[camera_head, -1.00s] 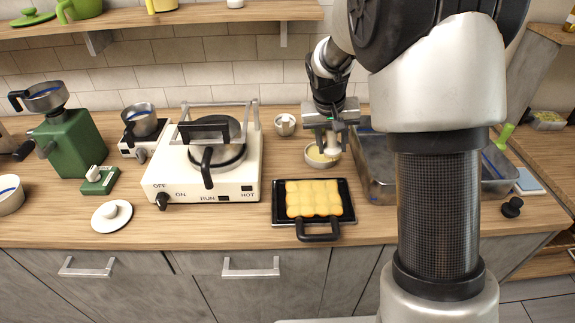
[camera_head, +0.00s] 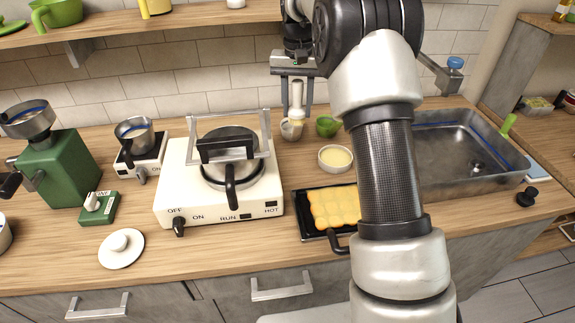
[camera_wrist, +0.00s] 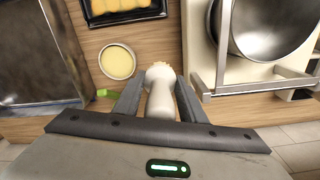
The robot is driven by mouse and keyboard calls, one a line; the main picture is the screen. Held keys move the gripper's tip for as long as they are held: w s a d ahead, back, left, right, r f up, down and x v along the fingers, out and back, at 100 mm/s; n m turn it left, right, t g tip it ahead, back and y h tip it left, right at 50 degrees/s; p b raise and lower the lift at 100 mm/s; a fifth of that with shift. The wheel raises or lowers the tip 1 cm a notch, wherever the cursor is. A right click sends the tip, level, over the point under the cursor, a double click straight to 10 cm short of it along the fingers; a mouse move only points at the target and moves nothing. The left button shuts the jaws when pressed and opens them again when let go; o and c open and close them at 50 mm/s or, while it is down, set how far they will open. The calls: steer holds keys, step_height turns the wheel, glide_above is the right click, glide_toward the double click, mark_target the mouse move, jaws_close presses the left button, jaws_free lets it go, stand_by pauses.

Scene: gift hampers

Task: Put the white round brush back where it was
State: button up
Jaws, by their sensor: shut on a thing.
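My gripper (camera_head: 297,102) is shut on the white round brush (camera_head: 297,92), which hangs upright, bristle end down, near the back wall. In the wrist view, the brush (camera_wrist: 159,98) sits between the two fingers.
A white cooker with a round iron (camera_head: 231,160) and metal frame stands left of the cup. A green cup (camera_head: 328,126) is close on the right. A black tray (camera_head: 310,198) of yellow pieces lies in front. A metal sink (camera_head: 450,140) is at right; a shelf (camera_head: 180,24) hangs above.

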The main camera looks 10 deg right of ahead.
step_height(320, 180, down, 18)
steer(key=shift+r, duration=0.1)
stand_by(0.4)
steer(key=shift+b, duration=0.3)
steer(key=o, duration=1.1)
steer(key=shift+c, duration=0.2)
